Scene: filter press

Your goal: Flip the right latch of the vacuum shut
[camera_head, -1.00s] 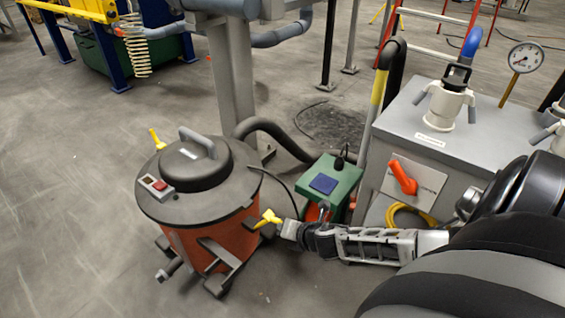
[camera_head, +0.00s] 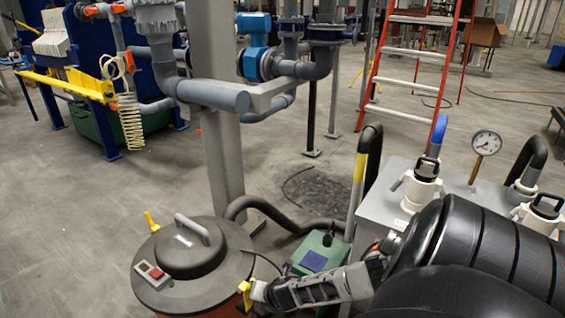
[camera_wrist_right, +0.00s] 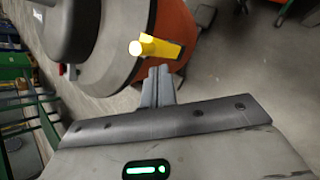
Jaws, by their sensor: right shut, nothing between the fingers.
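The vacuum is a round drum with a dark grey lid (camera_head: 192,245) and an orange body, cut off by the bottom edge of the head view. Its right yellow latch (camera_head: 245,291) sits at the lid's right rim. In the right wrist view that latch (camera_wrist_right: 160,49) lies at the rim against the orange side (camera_wrist_right: 176,28). My right gripper (camera_head: 256,291) is shut and empty, its tips just beside the latch; whether they touch is unclear. Its closed fingers (camera_wrist_right: 158,84) point at the latch. The other yellow latch (camera_head: 151,222) stands up at the far left rim. My left gripper is out of view.
A green box (camera_head: 320,253) stands right of the vacuum, close behind my right arm. A grey hose (camera_head: 265,208) curves behind it. A grey cabinet (camera_head: 381,208) with white fittings stands at the right. Open floor (camera_head: 80,240) lies to the left.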

